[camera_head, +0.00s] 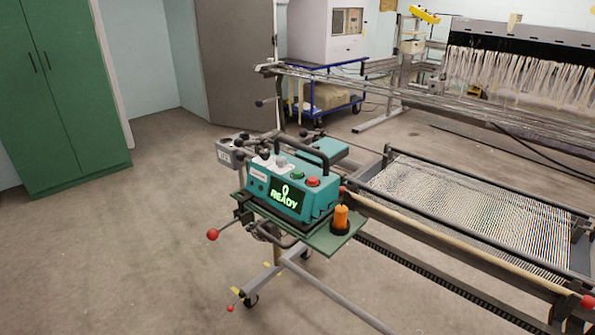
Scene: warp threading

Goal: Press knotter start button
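The knotter (272,188) is a teal machine on a green plate at the end of a long frame, near the middle of the head view. Its dark display (286,193) reads READY in green letters. On its top are a green button (298,175) and a red button (313,181), with a grey knob (281,161) to their left. A black handle arches behind the buttons. No part of either gripper or arm shows in the head view.
An orange and black object (340,219) stands on the plate's right corner. The warp frame (470,215) with its threads extends right. A green cabinet (62,90) stands left, and a blue trolley (330,100) behind. The floor in front and left is clear.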

